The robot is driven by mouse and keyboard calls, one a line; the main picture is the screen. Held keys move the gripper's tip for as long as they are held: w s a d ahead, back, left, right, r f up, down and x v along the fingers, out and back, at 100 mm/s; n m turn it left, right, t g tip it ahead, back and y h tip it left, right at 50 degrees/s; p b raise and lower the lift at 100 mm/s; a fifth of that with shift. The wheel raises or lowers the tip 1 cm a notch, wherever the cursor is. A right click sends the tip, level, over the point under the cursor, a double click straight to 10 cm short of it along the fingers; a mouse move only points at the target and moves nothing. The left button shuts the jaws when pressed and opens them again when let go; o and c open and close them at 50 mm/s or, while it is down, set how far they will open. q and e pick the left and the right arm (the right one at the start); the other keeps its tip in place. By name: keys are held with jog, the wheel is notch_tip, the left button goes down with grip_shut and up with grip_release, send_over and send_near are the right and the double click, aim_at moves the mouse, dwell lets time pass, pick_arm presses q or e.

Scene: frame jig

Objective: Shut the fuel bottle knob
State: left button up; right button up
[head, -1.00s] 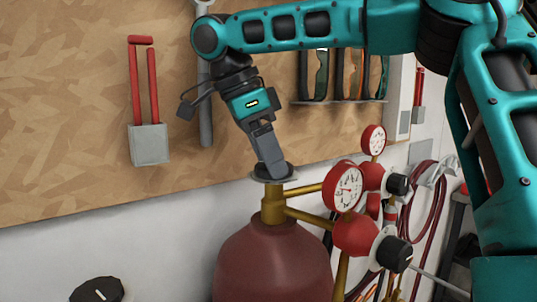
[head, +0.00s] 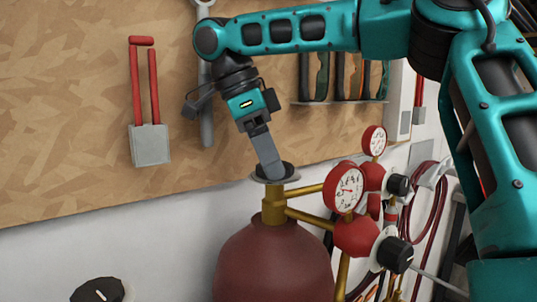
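The fuel bottle (head: 275,265) is a dark red cylinder at the lower middle of the head view, with a brass valve (head: 273,209) on top. Its dark round knob (head: 288,171) with a pale disc under it sits on the valve. My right gripper (head: 275,174) comes down from the upper left with its fingers at the knob. The fingers overlap the knob and hide part of it. I cannot tell whether they grip it or only touch it, as they show nearly edge-on. My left gripper is not in view.
Red gauges (head: 345,187) and regulators with black knobs (head: 394,254) stand close right of the valve. Another black knob (head: 97,290) shows at the lower left. A board (head: 80,100) with hanging tools is behind. Hoses (head: 427,215) hang at right.

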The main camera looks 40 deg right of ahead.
jog(key=o, duration=0.3)
dwell(0.4)
